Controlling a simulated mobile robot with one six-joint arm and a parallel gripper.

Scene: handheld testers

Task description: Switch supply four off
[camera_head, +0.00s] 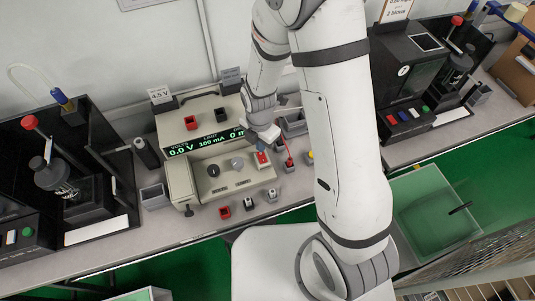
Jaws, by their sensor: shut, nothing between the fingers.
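A beige power supply (205,173) stands on the bench left of my arm. Its green display (205,144) reads 0.0 V and a limit of 300 mA; the right end of the display is partly cut off from view. The front panel has a dark knob (213,170), a grey knob (237,163) and a red switch-like part (262,158) at its right. No number four is readable on it. My gripper (266,141) points down just above the red part, shut and empty. Whether it touches the panel cannot be told, and the fingertips are small and partly hidden.
A "4.5 V" card (159,95) stands at the supply's back left. Black open-fronted testers stand at left (104,190) and right (405,75). My arm hides the middle of the bench.

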